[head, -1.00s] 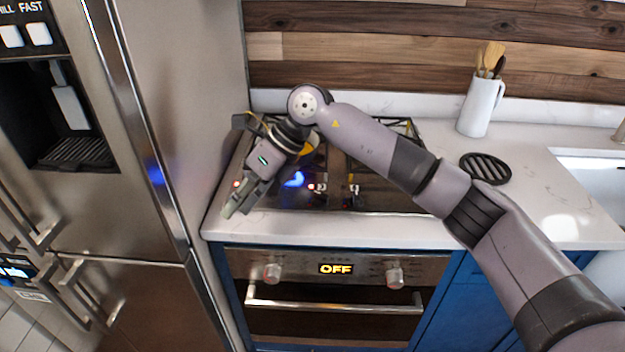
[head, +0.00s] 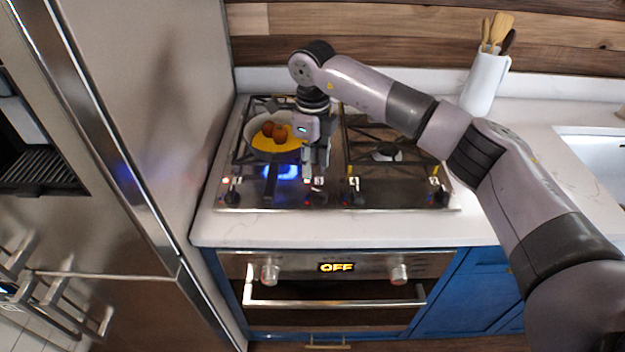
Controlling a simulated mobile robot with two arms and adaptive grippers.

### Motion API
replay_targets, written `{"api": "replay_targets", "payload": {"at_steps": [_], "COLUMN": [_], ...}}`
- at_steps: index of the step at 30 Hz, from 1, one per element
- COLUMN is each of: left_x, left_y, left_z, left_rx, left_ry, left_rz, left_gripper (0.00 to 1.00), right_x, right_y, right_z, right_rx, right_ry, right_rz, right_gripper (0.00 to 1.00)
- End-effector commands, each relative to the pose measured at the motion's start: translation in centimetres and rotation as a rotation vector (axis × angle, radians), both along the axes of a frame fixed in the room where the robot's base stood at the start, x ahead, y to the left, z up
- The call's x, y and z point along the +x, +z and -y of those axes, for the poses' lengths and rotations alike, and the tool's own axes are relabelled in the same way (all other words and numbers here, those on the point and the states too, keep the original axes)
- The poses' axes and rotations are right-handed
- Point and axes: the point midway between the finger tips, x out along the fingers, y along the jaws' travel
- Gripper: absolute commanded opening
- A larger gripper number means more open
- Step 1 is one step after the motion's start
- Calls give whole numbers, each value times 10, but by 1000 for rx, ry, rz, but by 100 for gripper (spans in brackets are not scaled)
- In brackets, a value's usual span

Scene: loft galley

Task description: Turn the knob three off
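A gas cooktop (head: 384,195) has several dark knobs along its front edge. The far-left knob (head: 232,196) has a red light by it. The second knob (head: 316,198) is just below my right gripper (head: 315,178), also with a red light close by. A blue flame (head: 284,172) burns at the front left. My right gripper points down; its fingers overlap and their opening is unclear. I cannot tell whether they touch the second knob. My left gripper is out of view.
A pan (head: 256,146) with yellow and brown food sits on the left burners, close beside my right gripper. A steel fridge (head: 165,120) stands at the left. A white utensil jug (head: 486,82) stands at the back right. The oven display (head: 336,267) reads OFF.

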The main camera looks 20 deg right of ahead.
Motion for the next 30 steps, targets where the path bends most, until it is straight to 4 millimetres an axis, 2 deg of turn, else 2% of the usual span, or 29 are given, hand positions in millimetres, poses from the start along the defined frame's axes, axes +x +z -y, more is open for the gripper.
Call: {"api": "replay_targets", "payload": {"at_steps": [3,7,13,18,23,30], "left_x": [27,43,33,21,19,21], "left_y": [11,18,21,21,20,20], "left_z": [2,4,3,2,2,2], "left_rx": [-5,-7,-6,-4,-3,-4], "left_ry": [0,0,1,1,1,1], "left_rz": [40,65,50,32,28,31], "left_gripper": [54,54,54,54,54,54], "right_x": [-1,-1,0,0,0,0], "right_y": [-24,-48,-70,-75,-75,-75], "right_z": [0,0,-1,-1,-1,-1], "right_rx": [0,0,1,2,2,1], "right_ry": [-1,0,1,1,1,1], "right_rz": [-4,-3,-1,1,1,0], "right_gripper": [33,33,33,33,33,19]}}
